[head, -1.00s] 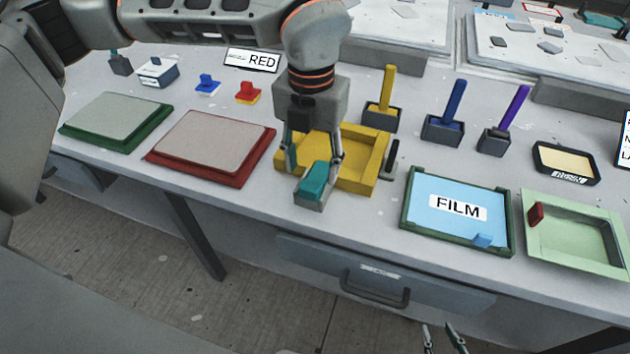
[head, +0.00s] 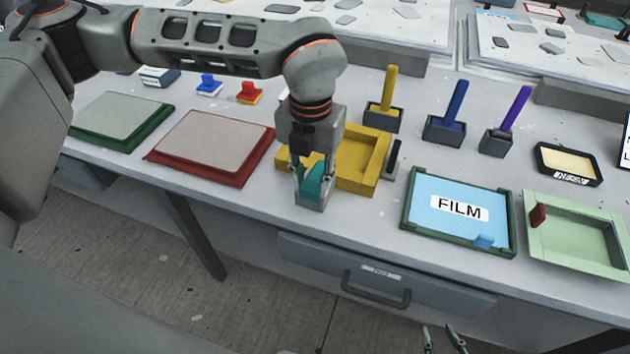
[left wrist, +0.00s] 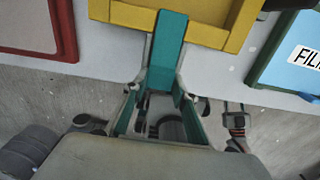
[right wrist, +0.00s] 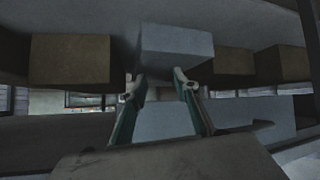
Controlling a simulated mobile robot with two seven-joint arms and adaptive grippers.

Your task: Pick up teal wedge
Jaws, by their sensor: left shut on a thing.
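My left gripper (head: 312,193) points down and is shut on the wedge, one finger on each side. In the left wrist view the wedge (left wrist: 168,42) runs up between the fingers towards the yellow tray. Whether the wedge still touches the grey block I cannot tell. My right gripper (right wrist: 158,84) is open and empty, low in front of the table; its fingertips also show at the bottom of the head view (head: 445,340).
The yellow tray (head: 368,160) is right behind my left gripper. A red-framed board (head: 205,145) lies to its left, a FILM panel (head: 440,190) and a green mould (head: 590,262) to its right. Upright coloured handles (head: 452,104) stand behind. A drawer (head: 360,270) is below.

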